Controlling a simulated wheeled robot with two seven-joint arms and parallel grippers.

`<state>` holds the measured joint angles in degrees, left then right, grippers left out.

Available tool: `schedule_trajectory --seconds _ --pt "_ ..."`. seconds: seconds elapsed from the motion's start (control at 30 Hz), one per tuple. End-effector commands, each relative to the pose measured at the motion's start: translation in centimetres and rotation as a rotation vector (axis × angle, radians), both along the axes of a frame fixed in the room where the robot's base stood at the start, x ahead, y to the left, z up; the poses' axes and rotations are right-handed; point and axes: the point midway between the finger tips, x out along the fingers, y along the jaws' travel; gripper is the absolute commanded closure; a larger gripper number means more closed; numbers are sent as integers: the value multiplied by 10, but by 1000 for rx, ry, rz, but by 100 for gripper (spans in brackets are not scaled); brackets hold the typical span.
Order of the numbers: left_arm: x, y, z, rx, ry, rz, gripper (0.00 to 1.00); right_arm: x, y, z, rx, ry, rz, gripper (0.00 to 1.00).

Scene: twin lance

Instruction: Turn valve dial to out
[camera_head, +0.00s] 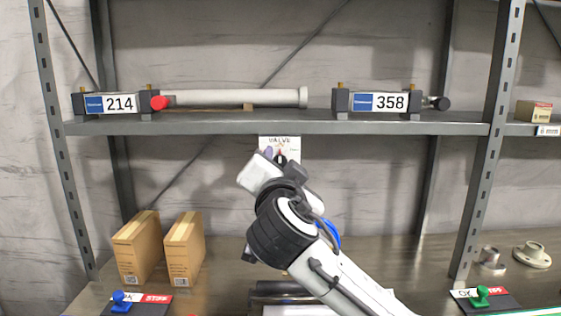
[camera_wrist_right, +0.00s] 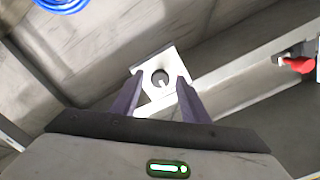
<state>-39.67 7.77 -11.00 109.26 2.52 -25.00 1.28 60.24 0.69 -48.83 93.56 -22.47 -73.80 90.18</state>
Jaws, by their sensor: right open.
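The valve panel (camera_head: 283,142) is a small white plate hanging below the shelf's front edge, its lettering partly readable. My right arm covers its lower part in the head view. In the right wrist view the white plate (camera_wrist_right: 147,71) shows a round dark dial (camera_wrist_right: 160,77) at its middle. My right gripper (camera_wrist_right: 157,91) is open, its two purple fingers on either side of the dial's lower area. I cannot tell whether they touch it. What the dial points to is too small to read. My left gripper is not in view.
The shelf (camera_head: 320,127) carries a grey tube (camera_head: 235,98) with a red end and blocks labelled 214 (camera_head: 118,103) and 358 (camera_head: 388,102). Below stand two cardboard boxes (camera_head: 137,248), a blue-handled item (camera_head: 121,299) and a green-handled item (camera_head: 481,295). Metal flanges (camera_head: 532,256) sit at right.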

Motion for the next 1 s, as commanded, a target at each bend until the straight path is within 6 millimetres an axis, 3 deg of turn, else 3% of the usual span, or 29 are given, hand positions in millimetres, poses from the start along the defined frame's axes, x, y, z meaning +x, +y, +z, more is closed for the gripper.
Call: schedule_trajectory --seconds 0.3,0.57,1.0 --pt "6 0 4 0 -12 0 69 3 0 0 0 -1 1 58" --pt "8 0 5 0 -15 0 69 3 0 0 -1 0 0 100" --pt "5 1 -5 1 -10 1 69 3 1 -4 -102 5 2 100"
